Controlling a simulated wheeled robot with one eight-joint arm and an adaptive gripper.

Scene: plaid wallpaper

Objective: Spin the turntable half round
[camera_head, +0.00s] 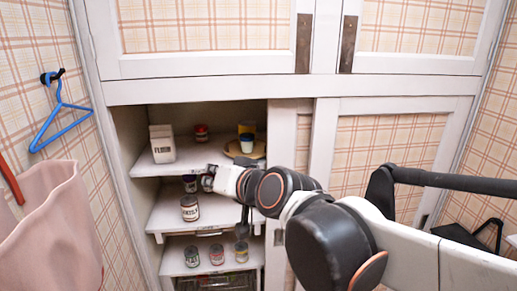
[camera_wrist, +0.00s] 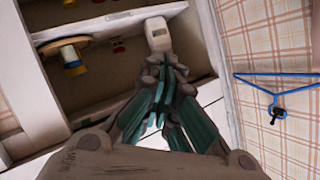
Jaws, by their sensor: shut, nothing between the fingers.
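The turntable (camera_head: 231,149) is a round tan disc on the upper open shelf, at its right side. A white-and-blue cup (camera_head: 247,145) and a yellow item (camera_head: 246,129) stand on it.
A white flour box (camera_head: 162,144) and a red jar (camera_head: 201,133) share the upper shelf. Several cans, one being a labelled can (camera_head: 190,208), stand on lower shelves near my gripper. A sliding door (camera_head: 305,140) edges the opening. A blue hanger (camera_head: 60,112) hangs on the left wall.

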